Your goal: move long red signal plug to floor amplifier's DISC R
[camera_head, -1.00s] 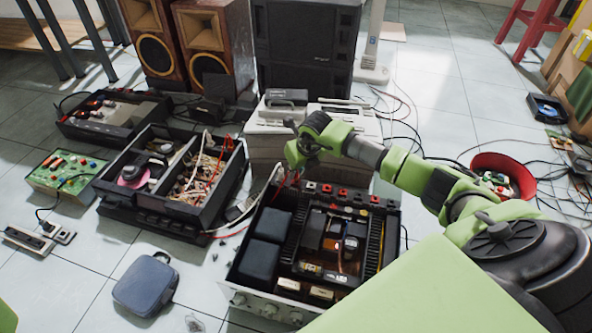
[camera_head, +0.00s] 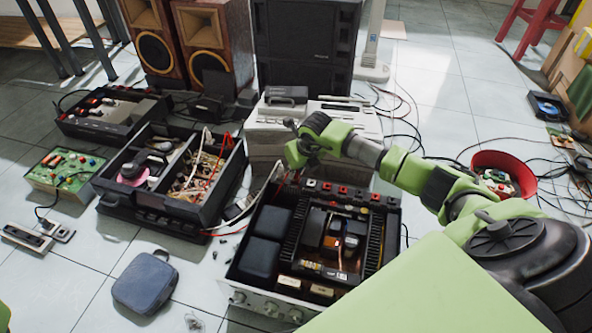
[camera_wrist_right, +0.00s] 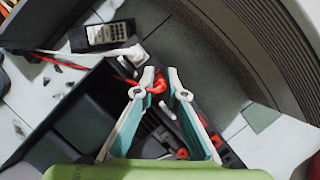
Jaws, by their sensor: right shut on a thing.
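My right gripper (camera_head: 288,170) is over the rear left edge of the open floor amplifier (camera_head: 238,297). In the right wrist view its fingertips (camera_wrist_right: 161,78) are closed around a small red plug (camera_wrist_right: 157,84). Only part of the plug shows between the fingers, and its tip is hidden. Red and black sockets (camera_head: 343,190) line the amplifier's rear edge; their labels are too small to read, so I cannot tell which is DISC R. I cannot tell whether the plug touches a socket. My left gripper is out of view.
A pale deck (camera_head: 268,128) stands behind the amplifier. An open black chassis (camera_head: 168,212) with loose wires lies to its left. A blue-grey pouch (camera_head: 146,284) lies front left. A red bowl (camera_head: 527,170) and cables lie at right. Floor between pouch and amplifier is mostly clear.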

